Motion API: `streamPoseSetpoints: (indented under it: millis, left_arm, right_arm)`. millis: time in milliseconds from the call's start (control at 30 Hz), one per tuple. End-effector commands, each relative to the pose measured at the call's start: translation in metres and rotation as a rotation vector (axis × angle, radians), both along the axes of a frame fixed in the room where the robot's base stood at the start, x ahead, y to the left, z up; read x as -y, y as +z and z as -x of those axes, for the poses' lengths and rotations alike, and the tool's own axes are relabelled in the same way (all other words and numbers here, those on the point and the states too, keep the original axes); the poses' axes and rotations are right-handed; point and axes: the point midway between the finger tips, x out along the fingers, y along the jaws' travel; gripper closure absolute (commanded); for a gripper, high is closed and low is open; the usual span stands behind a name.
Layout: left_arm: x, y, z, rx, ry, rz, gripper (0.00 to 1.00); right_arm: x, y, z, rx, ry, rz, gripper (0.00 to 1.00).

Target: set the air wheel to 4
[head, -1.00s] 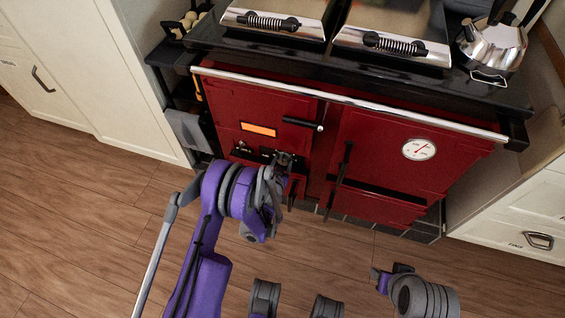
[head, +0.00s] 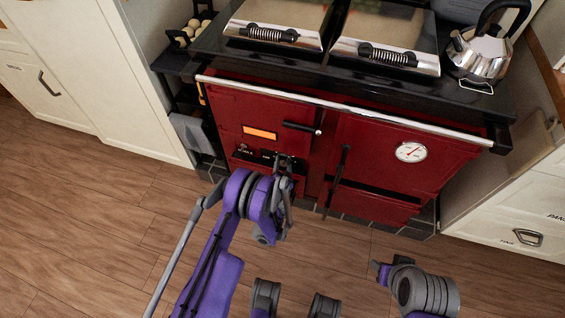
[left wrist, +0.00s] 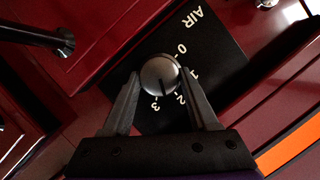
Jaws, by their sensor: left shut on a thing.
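The air wheel (left wrist: 160,75) is a round silver knob on a black plate (left wrist: 218,52) marked AIR, with 0, 1, 2 and 3 visible around it. The 4 does not show. A dark line on the knob points down, roughly towards the 2 and 3 side. My left gripper (left wrist: 160,82) has one finger on each side of the knob and is shut on it. In the head view, my left gripper (head: 284,163) reaches the stove's lower left front and covers part of the plate. My right gripper (head: 382,272) is low over the floor, away from the stove; its jaws are unclear.
The red stove (head: 385,150) has a chrome rail (head: 350,103) along its front and a black door handle (head: 300,127) above the plate. An orange glowing window (head: 259,132) is just above the plate. A kettle (head: 482,55) stands on top. The wooden floor (head: 110,215) is open.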

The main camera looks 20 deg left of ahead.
Motion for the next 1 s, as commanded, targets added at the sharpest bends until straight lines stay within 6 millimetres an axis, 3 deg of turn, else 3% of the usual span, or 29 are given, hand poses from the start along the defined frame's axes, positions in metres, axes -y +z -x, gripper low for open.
streamPoseSetpoints:
  millis: [367, 1000]
  left_arm:
    - [0.003, -0.005, 0.000, 0.012, -0.001, -0.361, 0.96]
    - [0.004, -0.011, 0.000, 0.031, -0.001, -0.964, 0.96]
  right_arm:
    - [0.000, -0.004, 0.000, -0.002, 0.000, 0.000, 0.50]
    - [0.000, -0.055, -0.005, -0.019, 0.000, 0.000, 0.50]
